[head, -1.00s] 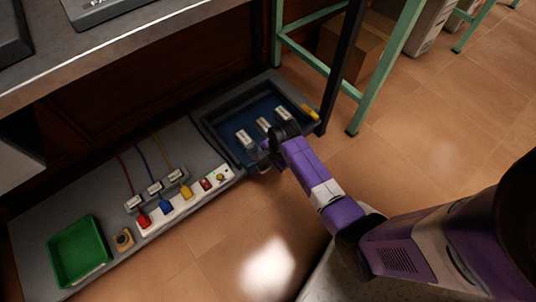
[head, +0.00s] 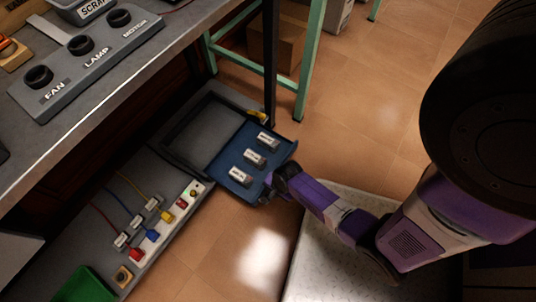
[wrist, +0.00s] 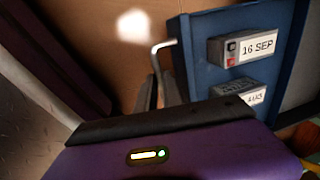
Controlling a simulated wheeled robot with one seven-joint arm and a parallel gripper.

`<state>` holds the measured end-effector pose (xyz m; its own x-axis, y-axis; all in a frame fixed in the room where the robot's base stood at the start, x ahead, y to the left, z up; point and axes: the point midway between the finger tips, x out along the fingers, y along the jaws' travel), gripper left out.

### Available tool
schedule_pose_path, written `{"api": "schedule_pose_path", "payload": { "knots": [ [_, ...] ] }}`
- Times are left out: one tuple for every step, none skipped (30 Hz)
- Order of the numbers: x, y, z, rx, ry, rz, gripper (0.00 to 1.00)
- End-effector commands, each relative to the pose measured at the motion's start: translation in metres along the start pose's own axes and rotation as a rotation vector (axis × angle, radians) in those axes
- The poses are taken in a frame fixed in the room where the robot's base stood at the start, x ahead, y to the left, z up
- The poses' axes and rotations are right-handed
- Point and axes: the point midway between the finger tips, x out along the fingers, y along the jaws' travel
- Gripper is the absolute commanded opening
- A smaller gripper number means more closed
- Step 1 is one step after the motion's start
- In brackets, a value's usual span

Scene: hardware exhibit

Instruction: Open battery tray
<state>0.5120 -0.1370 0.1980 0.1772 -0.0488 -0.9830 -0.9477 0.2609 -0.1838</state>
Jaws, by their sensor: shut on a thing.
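The blue battery tray (head: 229,157) is slid out of its dark grey housing (head: 178,141) on the floor-level shelf, leaving an empty bay behind it. Several white-labelled batteries, among them a near one (head: 240,176), lie in the tray. My gripper (head: 268,187) is at the tray's front edge, shut on its handle. In the wrist view the bent grey handle (wrist: 160,47) sticks out from the tray's blue wall (wrist: 181,60), and my gripper's fingers (wrist: 160,90) are at it. The grip itself is partly hidden.
A white socket strip (head: 168,222) with coloured plugs and wires lies left of the tray. A green bin (head: 84,286) is at the lower left. A bench with a FAN, LAMP, MOTOR panel (head: 88,62) stands above. A green-legged frame (head: 308,60) stands behind. Tiled floor in front is clear.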

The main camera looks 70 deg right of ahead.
Motion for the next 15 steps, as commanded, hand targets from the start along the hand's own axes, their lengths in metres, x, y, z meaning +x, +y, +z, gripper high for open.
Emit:
{"api": "schedule_pose_path", "payload": {
  "knots": [
    [-0.0006,0.0017,0.0,0.001,0.0,0.001,0.0],
    [-0.0005,0.0021,0.0,0.001,0.0,0.0,0.0],
    [-0.0004,0.0025,0.0,0.001,0.0,0.0,0.0],
    [-0.0003,0.0026,0.0,0.001,0.0,0.0,0.0],
    [-0.0002,0.0028,0.0,0.001,0.0,0.0,0.0],
    [-0.0001,0.0028,0.0,0.0,0.0,0.0,0.0],
    [0.0,0.0028,-0.0001,0.0,0.0,0.0,0.0],
    [0.0,0.0028,-0.0001,0.0,0.0,0.0,0.0],
    [0.0,0.0028,0.0,0.0,0.0,0.001,0.0],
    [0.0,0.0028,0.0,0.0,0.0,0.001,0.0],
    [0.0,0.0028,0.0,0.0,0.0,0.001,0.0],
    [0.0001,0.0028,0.0,0.0,0.0,0.001,0.0],
    [0.0001,0.0028,0.0,0.0,0.0,0.001,0.17],
    [0.0001,0.0028,0.0,0.0,0.0,0.001,0.22],
    [0.0001,0.0027,0.0,0.0,0.0,0.001,0.3]
  ]
}}
